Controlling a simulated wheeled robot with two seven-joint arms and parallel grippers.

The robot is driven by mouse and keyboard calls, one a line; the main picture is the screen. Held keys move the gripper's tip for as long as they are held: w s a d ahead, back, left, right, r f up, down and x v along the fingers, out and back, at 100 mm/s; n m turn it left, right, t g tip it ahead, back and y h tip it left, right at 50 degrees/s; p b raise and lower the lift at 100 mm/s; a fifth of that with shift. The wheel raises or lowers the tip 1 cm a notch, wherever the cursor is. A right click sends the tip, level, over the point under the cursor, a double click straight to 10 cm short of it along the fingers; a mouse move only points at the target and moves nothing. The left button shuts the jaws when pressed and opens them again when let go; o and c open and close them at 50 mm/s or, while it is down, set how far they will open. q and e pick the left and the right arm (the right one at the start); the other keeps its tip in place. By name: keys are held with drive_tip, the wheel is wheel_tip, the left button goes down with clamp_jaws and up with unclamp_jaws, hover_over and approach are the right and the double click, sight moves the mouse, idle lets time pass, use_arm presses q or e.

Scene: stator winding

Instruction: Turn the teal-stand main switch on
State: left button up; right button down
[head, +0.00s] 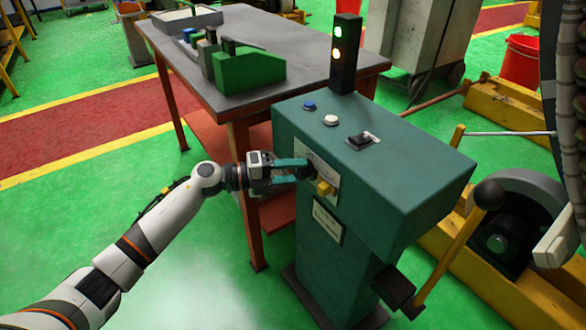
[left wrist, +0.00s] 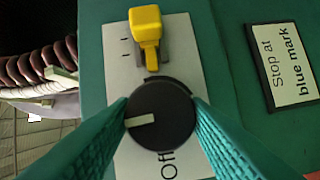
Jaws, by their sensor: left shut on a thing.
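The teal stand (head: 400,190) stands right of centre in the head view. Its main switch, a round black knob with a pale pointer mark (left wrist: 162,115), is on a white plate on the stand's front. My left gripper (head: 306,172) reaches it from the left; in the left wrist view its teal fingers (left wrist: 160,118) sit on either side of the knob, shut on it. The pointer mark lies roughly level, toward the left finger. The letters "Off" show beside the knob, partly hidden. My right gripper is not in view.
A yellow lever (head: 324,188) sits close to the knob; it also shows in the left wrist view (left wrist: 146,28). A "Stop at blue mark" label (left wrist: 286,62) is beside it. A signal lamp (head: 345,52) is lit. A table (head: 300,70) stands behind.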

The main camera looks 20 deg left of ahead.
use_arm(q)
drive_tip(key=shift+m, duration=0.5)
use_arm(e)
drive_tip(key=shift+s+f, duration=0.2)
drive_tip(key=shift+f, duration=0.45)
use_arm(q)
drive_tip(key=shift+f, duration=0.1)
drive_tip(key=o, duration=1)
drive_tip(key=shift+c, duration=0.2)
drive_tip(key=v, duration=1.2)
drive_tip(key=shift+r, duration=0.3)
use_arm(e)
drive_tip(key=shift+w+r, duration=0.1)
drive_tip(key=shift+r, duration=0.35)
